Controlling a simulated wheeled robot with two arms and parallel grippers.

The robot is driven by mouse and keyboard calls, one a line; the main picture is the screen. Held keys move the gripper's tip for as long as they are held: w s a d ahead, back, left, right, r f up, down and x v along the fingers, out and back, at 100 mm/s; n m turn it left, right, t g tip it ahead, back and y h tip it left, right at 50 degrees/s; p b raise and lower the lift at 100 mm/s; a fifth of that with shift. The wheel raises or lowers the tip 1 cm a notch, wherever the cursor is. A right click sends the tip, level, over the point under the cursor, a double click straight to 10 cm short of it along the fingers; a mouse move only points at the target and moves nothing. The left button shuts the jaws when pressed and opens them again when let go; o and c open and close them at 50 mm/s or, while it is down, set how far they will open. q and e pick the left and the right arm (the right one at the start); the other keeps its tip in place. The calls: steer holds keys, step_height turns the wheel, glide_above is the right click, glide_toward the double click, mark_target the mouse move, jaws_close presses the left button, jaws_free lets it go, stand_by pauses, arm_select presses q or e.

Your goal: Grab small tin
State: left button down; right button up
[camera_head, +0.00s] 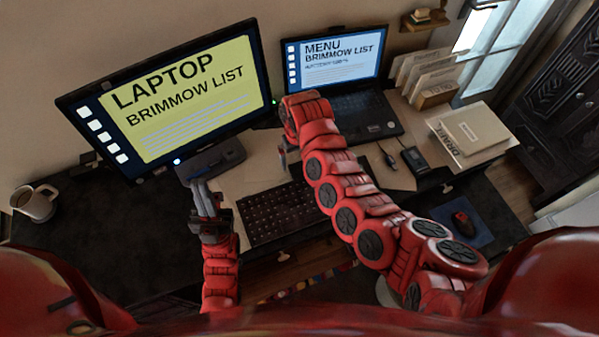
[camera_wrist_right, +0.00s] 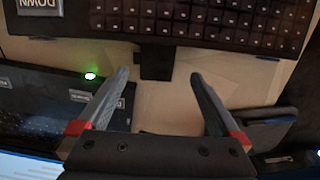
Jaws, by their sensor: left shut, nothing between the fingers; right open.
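I cannot make out a small tin in either view. My left gripper (camera_head: 196,186) is shut and empty, in front of the large monitor's base.
A large monitor (camera_head: 180,100) and a laptop (camera_head: 340,65) stand at the back. A mug (camera_head: 36,203) stands far left. A red mouse (camera_head: 463,222), a stack of folders (camera_head: 470,130) and upright files (camera_head: 432,72) are right.

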mark_target(299, 171)
steer(key=shift+d+f+p, duration=0.2)
steer(key=shift+f+p, duration=0.35)
steer(key=shift+f, duration=2.65)
steer(key=shift+c, duration=0.3)
steer(key=c, duration=1.2)
steer(key=shift+o, duration=0.2)
steer(key=shift+w+r, duration=0.1)
steer(key=shift+r, duration=0.05)
